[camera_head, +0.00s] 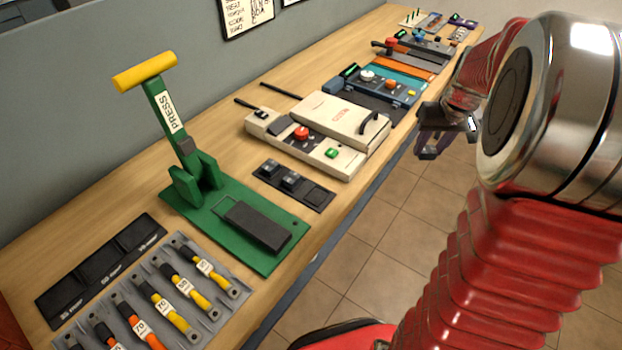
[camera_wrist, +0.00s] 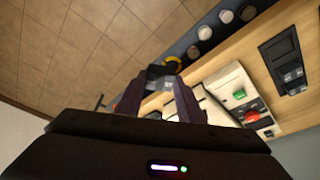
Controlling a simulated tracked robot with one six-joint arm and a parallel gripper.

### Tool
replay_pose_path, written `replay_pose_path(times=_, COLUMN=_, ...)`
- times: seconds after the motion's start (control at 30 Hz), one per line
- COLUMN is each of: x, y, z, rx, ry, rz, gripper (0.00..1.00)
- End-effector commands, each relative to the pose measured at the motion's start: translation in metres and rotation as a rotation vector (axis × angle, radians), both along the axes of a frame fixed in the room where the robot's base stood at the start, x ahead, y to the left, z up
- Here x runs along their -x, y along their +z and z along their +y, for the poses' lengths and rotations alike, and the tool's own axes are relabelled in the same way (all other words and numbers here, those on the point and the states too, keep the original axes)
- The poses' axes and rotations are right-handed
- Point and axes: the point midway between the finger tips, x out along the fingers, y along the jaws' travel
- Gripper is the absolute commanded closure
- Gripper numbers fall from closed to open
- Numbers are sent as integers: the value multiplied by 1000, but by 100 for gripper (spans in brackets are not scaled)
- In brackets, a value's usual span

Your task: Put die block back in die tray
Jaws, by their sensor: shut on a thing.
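The die tray (camera_head: 318,198) is a small black tray on the bench, right of the green press. Two dark die blocks (camera_head: 267,169) sit in its left and middle slots; its right slot looks empty. It also shows at the upper right of the wrist view (camera_wrist: 275,52). My gripper (camera_head: 432,142) is over the floor beyond the bench's front edge, apart from the tray. In the wrist view its dark fingers (camera_wrist: 160,88) are shut on a small grey die block (camera_wrist: 163,71). In the head view I cannot make out the held block clearly.
The green press (camera_head: 180,200) with a yellow handle stands left of the tray. A cream sealing machine (camera_head: 330,130) stands behind it. Cable lugs on a grey rack (camera_head: 235,275) and a black tray (camera_head: 100,265) lie in front. The floor (camera_head: 400,230) beside the bench is clear.

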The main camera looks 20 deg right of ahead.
Motion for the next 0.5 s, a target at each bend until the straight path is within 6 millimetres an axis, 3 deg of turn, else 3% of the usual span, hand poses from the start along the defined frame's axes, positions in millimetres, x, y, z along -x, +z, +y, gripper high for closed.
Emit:
replay_pose_path(times=0.13, x=-9, y=-1, z=8, rx=0, ry=11, rz=0, gripper=97)
replay_pose_path(times=0.27, x=-27, y=-4, z=29, rx=-1, ry=38, rz=3, gripper=97)
replay_pose_path(times=0.5, x=-74, y=-11, z=92, rx=0, ry=106, rz=5, gripper=97)
